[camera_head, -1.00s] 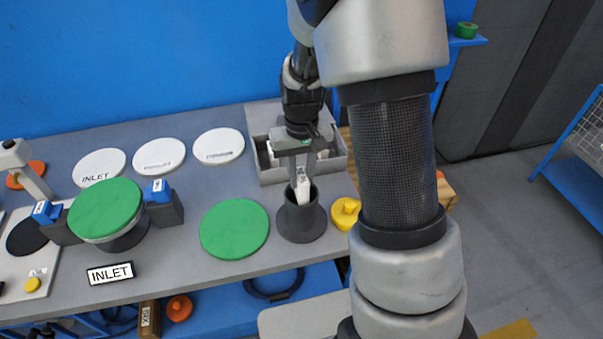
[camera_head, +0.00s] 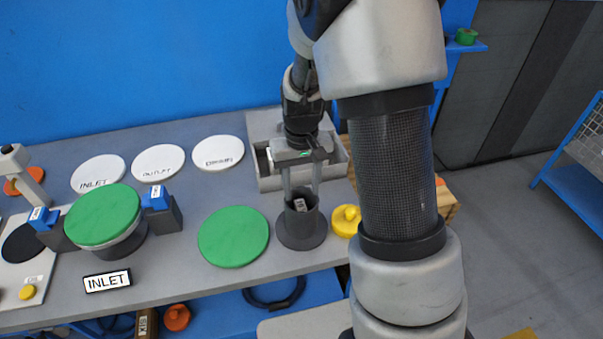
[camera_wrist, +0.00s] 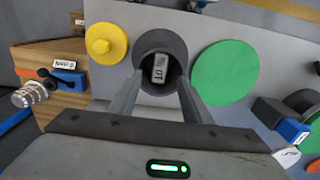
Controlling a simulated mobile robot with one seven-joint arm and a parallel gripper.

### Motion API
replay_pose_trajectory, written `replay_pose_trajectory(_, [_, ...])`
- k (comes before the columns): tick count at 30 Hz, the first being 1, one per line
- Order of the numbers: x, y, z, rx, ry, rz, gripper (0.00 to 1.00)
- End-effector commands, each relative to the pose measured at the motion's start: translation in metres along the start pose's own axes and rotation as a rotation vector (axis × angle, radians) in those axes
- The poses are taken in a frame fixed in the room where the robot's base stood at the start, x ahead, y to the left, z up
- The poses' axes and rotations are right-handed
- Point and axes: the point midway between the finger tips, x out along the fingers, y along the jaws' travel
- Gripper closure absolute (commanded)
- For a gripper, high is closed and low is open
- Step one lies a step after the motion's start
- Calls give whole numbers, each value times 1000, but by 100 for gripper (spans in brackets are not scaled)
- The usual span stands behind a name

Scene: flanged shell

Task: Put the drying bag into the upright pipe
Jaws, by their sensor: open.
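The upright pipe (camera_head: 302,228) is a dark grey flanged cylinder standing on the bench near its front edge. The drying bag (camera_head: 300,205) is a small white packet with dark print, inside the pipe's mouth. In the wrist view the bag (camera_wrist: 160,68) sits within the dark opening of the pipe (camera_wrist: 147,45), its printed end showing and its lower part hidden. My gripper (camera_head: 302,193) is open above the pipe, with one finger on each side of the opening. In the wrist view the fingers (camera_wrist: 157,95) are apart and not touching the bag.
A green disc (camera_head: 233,237) lies left of the pipe and a yellow knobbed part (camera_head: 345,220) stands close at its right. A grey tray (camera_head: 268,180) is behind. White labelled discs (camera_head: 158,162) lie at the back, and a green-topped clamped flange (camera_head: 103,214) is left.

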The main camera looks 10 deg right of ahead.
Motion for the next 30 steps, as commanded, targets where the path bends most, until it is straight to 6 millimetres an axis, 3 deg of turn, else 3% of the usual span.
replay_pose_trajectory(5, [-25, 0, -2, -1, 7, 0, 55])
replay_pose_trajectory(21, [-149, 0, -1, 0, 6, 0, 55])
replay_pose_trajectory(30, [-172, 0, 0, 0, 2, 1, 55])
